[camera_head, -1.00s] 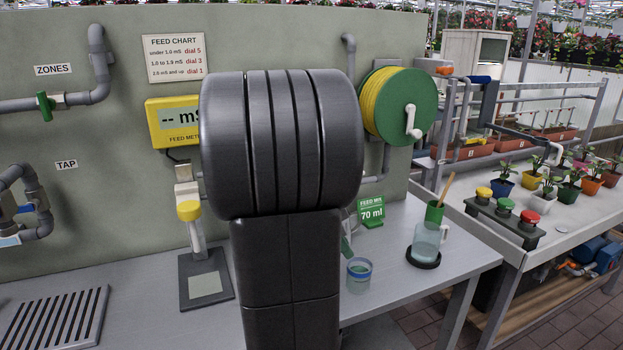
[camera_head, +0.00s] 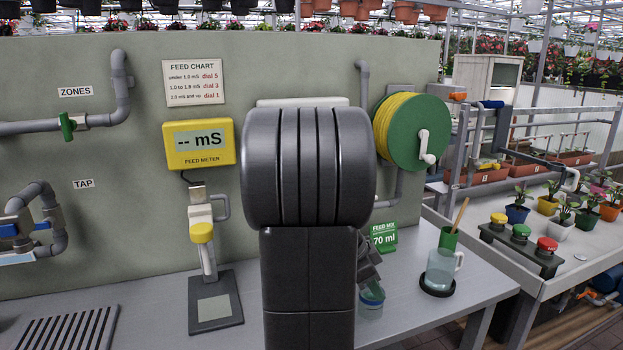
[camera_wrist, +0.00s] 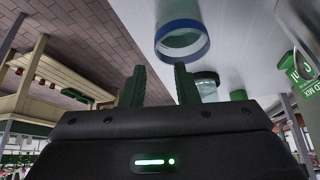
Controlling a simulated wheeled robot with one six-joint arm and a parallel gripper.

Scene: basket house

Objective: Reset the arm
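My arm fills the middle of the head view. My gripper shows in the wrist view (camera_wrist: 160,82), with its two green fingers apart and nothing between them. In the head view, part of it shows beside my arm, just above the blue-rimmed cup. That clear cup stands on the grey bench in the head view (camera_head: 371,303). The cup also shows in the wrist view (camera_wrist: 183,40), beyond the fingertips and apart from them.
A clear jug (camera_head: 440,270) stands on a black coaster to the right, with a green cup (camera_head: 448,238) behind it. A green feed mix sign (camera_head: 384,237) stands behind the cup. A meter probe stand (camera_head: 202,234) is at left. A hose reel (camera_head: 411,131) is on the wall.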

